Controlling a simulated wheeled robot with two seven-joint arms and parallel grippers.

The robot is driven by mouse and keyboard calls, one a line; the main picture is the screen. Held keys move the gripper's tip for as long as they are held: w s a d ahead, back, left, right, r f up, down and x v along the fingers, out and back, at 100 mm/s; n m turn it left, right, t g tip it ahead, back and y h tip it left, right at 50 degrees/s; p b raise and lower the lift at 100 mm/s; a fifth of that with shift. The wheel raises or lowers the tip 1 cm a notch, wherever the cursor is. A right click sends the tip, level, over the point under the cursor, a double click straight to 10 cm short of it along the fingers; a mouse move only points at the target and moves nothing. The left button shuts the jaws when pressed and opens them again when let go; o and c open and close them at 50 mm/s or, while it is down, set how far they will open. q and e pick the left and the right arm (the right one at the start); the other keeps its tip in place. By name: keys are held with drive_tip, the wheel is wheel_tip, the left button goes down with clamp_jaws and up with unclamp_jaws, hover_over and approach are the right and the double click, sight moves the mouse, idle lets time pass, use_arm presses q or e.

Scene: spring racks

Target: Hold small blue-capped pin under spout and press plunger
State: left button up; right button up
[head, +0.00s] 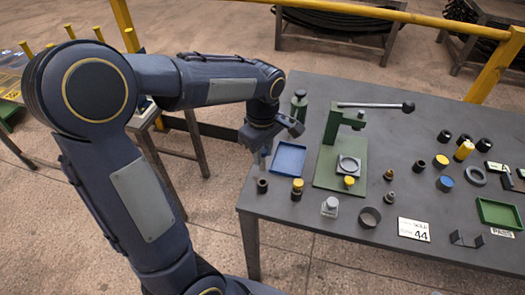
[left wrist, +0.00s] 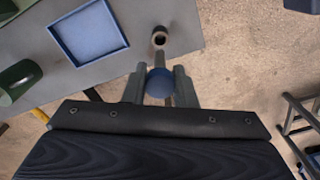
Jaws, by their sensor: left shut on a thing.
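My left gripper (head: 265,148) is over the table's left edge, beside the blue tray. In the left wrist view, my left gripper (left wrist: 158,88) is shut on the blue-capped pin (left wrist: 160,82), whose round blue cap faces the camera. The pin's lower end (head: 262,163) shows below the jaws in the head view. A green bottle (head: 299,106) stands behind the blue tray; a green shape (left wrist: 18,80) shows at the left of the wrist view. I cannot clearly make out a spout or plunger. My right gripper is out of view.
A small dark hollow cylinder (head: 262,186) stands below the pin. The blue tray (head: 276,170) is empty. A green lever press (head: 330,150) stands to its right. Several caps, rings and a green tray (head: 481,212) cover the table's (head: 262,220) right side.

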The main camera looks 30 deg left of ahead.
use_arm(q)
drive_tip(key=shift+r, duration=0.2)
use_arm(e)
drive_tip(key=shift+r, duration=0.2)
